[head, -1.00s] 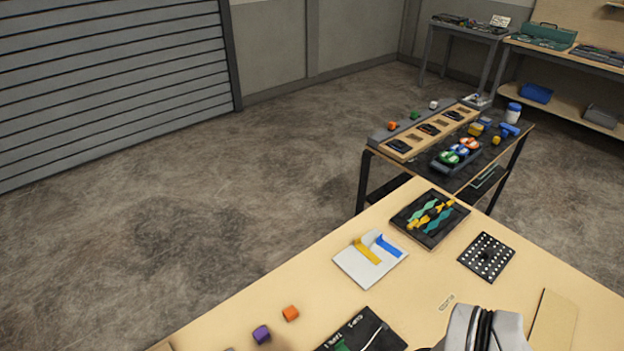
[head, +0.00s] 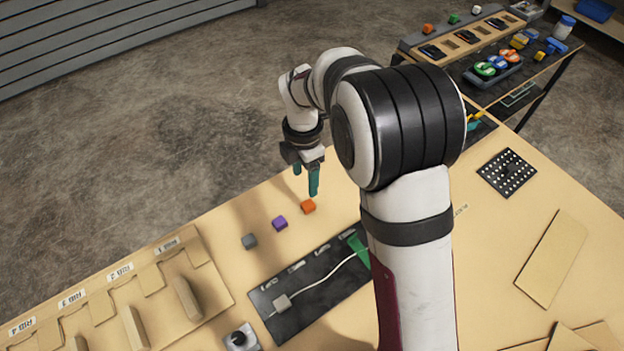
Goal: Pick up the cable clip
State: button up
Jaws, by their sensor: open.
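Small blocks lie in a row behind the cable board: an orange block (head: 308,206), a purple block (head: 280,223) and a grey block (head: 249,241). They look like the cable clips, but I cannot tell which one the task means. The black cable board (head: 330,292) carries a white cable (head: 322,282), with a pale block (head: 282,302) on the cable near its left end and a green piece (head: 358,248) at its right. My gripper (head: 305,178) has two teal fingers, open and empty, pointing down above the orange block and apart from it.
A wooden rib holder (head: 215,279) with labelled slots stands at the left. A small device with a black knob (head: 238,338) is at the front. A perforated black plate (head: 507,172) and wooden panels (head: 553,258) lie right. My arm hides part of the table.

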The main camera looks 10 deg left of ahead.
aim_at(308, 204)
jog(key=f, duration=1)
jog(key=shift+w+d+f, duration=0.1)
jog(key=shift+d+f, duration=0.15)
grip_shut()
